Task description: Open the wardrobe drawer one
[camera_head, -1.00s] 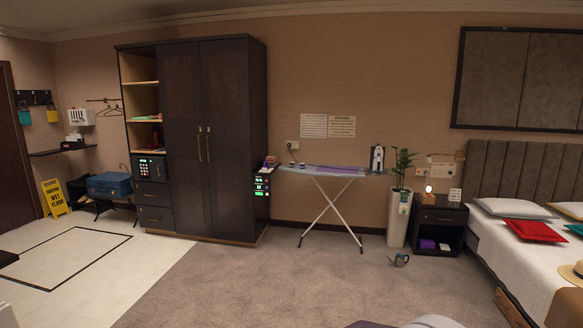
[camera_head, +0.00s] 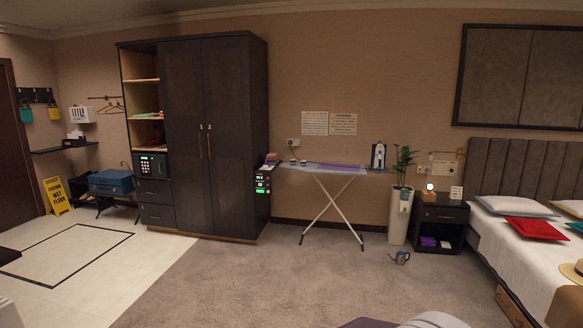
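The dark wardrobe (camera_head: 230,140) stands against the back wall, left of the middle, some distance away across the room. Its two tall doors with brass handles are shut. Open shelves are on its left side, with a safe (camera_head: 150,165) below them. Under the safe are two stacked drawers, the upper drawer (camera_head: 156,190) and the lower drawer (camera_head: 157,214), and both look shut. Which of them is drawer one I cannot tell. Neither of my grippers can be made out in this view.
A yellow wet-floor sign (camera_head: 56,196) and a blue suitcase (camera_head: 111,182) on a rack stand left of the wardrobe. An ironing board (camera_head: 335,170), planter (camera_head: 399,218) and watering can (camera_head: 400,258) are to the right. The carpet before the wardrobe is clear.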

